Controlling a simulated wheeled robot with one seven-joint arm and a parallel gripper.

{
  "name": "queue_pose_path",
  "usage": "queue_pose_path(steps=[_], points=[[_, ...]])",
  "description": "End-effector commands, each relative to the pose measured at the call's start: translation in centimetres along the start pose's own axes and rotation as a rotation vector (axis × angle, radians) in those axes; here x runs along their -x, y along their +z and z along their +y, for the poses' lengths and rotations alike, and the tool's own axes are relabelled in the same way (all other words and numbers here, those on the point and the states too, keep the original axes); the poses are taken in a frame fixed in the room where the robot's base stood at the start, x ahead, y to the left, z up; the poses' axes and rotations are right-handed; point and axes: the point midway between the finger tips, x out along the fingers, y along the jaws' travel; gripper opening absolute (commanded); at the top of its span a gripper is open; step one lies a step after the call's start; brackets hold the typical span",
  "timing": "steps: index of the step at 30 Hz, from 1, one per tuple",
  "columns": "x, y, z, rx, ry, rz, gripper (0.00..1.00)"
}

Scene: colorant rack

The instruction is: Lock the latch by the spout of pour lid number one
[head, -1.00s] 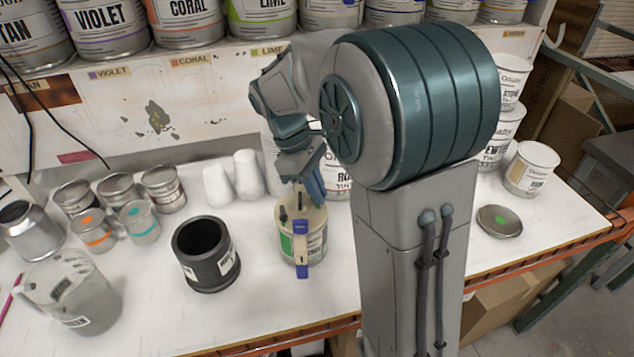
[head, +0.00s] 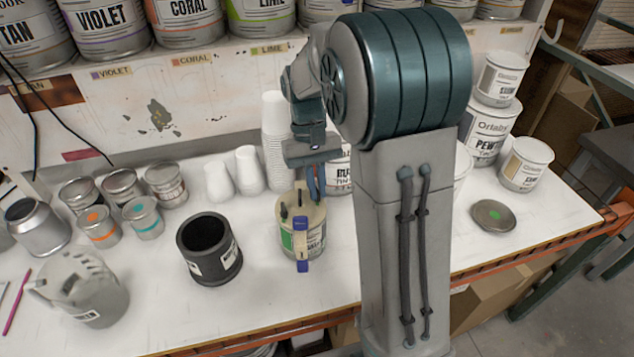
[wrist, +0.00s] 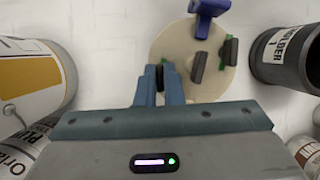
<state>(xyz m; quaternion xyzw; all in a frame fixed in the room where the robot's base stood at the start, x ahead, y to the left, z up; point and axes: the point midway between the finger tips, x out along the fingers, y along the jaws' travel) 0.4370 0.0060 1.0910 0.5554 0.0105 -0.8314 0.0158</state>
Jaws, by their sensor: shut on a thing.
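The can with the pour lid (head: 290,213) stands upright on the bench in the head view. Its lid (wrist: 205,85) is a round cream disc in the wrist view, with dark upright pieces (wrist: 198,68) on it and small green marks near the rim. A blue-ended bar (head: 301,245) is on the can's near side; its blue end (wrist: 205,14) shows in the wrist view. My gripper (wrist: 160,82) is at the lid's rim, its fingers shut on a small dark latch, mostly hidden between them. I cannot read a lid number or clearly tell the spout.
A black cylindrical holder (head: 207,261) stands left of the can. White cups (head: 249,170) stand behind, small tins (head: 142,221) to the left. White-labelled tins (head: 526,164) and a loose round lid (head: 493,216) are right. Bench in front of the can is clear.

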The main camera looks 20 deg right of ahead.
Motion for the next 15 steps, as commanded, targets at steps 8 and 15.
queue_pose_path(steps=[8,15], points=[[-0.03,0.0,0.05,-0.073,-0.03,0.0,0.0],[-0.05,-0.01,0.05,-0.084,-0.035,0.0,0.0]])
